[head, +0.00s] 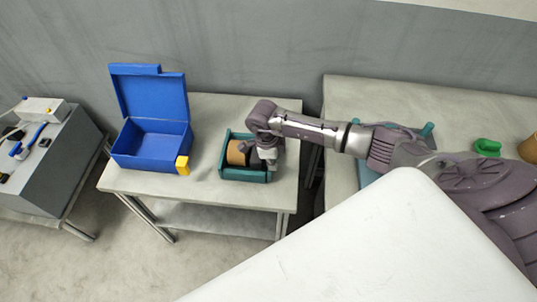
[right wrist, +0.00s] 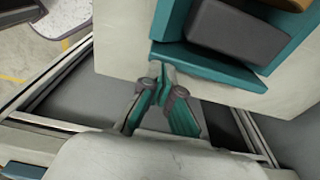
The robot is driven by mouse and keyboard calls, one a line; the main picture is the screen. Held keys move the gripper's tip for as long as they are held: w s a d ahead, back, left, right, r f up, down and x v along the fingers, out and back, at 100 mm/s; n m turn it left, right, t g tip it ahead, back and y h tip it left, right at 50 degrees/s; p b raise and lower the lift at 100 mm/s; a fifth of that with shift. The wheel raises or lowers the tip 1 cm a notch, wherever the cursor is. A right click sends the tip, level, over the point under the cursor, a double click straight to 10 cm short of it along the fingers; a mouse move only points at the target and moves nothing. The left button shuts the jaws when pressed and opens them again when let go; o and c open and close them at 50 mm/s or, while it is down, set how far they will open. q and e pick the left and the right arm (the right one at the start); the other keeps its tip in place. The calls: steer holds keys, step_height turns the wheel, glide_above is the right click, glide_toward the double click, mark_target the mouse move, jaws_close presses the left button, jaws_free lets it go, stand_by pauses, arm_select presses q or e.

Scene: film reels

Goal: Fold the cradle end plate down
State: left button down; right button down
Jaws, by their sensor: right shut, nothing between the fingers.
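The teal cradle (head: 243,176) stands on the middle table, with an orange-brown reel (head: 237,152) in it. My right gripper (head: 267,160) reaches in from the right and points down at the cradle's right end, hiding part of it. In the right wrist view the shut, empty fingertips (right wrist: 160,72) are beside a teal plate (right wrist: 215,70) at the cradle's edge. They look close to the plate's corner; I cannot tell whether they touch it. The plate's exact tilt is unclear. A dark grey block (right wrist: 235,32) shows inside the cradle. My left gripper is out of view.
An open blue box (head: 150,145) with a yellow latch (head: 182,165) stands left of the cradle on the same table (head: 205,190). A grey console (head: 45,160) is at the far left. A green item (head: 487,147) lies on the right table. Bare tabletop separates box and cradle.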

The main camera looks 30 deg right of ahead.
steer(key=shift+s+d+p, duration=0.4)
steer(key=shift+s+d, duration=0.65)
steer(key=shift+d, duration=0.3)
steer(key=shift+w+a, duration=0.1)
steer(key=shift+w+a+b, duration=0.6)
steer(key=shift+w+a, duration=0.1)
steer(key=shift+a, duration=0.2)
step_height(320, 180, up, 6)
steer(key=p, duration=0.4)
